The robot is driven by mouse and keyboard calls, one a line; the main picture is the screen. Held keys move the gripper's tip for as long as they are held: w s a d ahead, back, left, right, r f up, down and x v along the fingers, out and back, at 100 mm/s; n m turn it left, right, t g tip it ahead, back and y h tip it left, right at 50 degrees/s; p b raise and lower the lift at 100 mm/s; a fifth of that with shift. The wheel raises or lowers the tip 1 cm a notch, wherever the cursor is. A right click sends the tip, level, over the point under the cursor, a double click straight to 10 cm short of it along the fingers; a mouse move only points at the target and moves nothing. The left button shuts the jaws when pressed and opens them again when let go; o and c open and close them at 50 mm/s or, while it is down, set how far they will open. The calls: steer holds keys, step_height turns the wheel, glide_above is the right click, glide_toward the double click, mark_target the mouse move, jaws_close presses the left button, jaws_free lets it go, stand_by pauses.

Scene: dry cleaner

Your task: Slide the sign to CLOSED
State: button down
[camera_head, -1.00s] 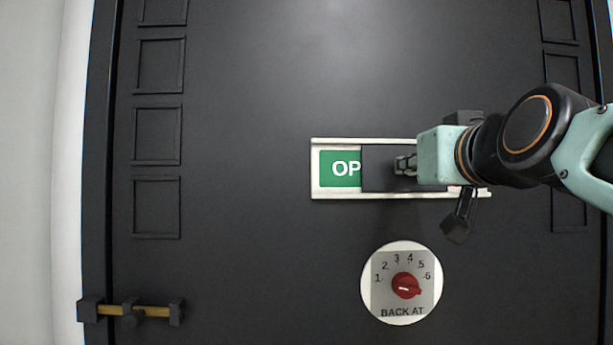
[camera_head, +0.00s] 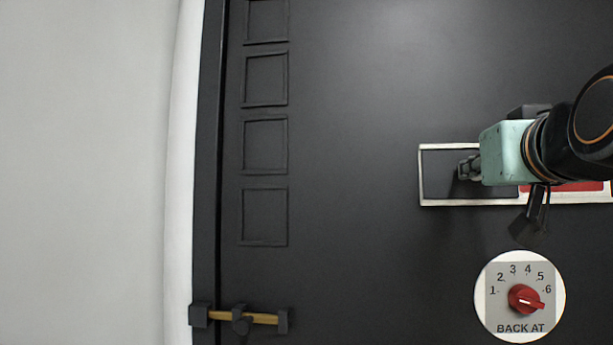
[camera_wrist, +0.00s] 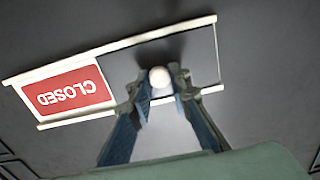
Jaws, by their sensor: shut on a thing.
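The sign is a pale-railed frame (camera_head: 424,176) on a dark door. A dark sliding cover (camera_head: 440,178) fills its left end, and no green shows there. A red panel (camera_head: 578,187) shows to the right, partly hidden by my arm. In the wrist view the red panel (camera_wrist: 67,90) reads CLOSED in full, upside down, beside the dark cover (camera_wrist: 195,65). My gripper (camera_head: 466,168) is at the cover. In the wrist view my gripper (camera_wrist: 160,84) is shut on a round white knob (camera_wrist: 160,76), one finger on each side.
A round BACK AT dial (camera_head: 497,315) with a red pointer knob (camera_head: 523,298) sits below the sign. A brass bolt (camera_head: 262,319) is at the door's lower left. Raised square panels (camera_head: 265,145) run down the door's left side. The door between them is clear.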

steer(key=shift+a, duration=0.2)
steer(key=c, duration=1.8)
jaws_free()
steer(key=shift+a, duration=0.15)
steer(key=v, duration=1.2)
steer(key=shift+d, duration=0.2)
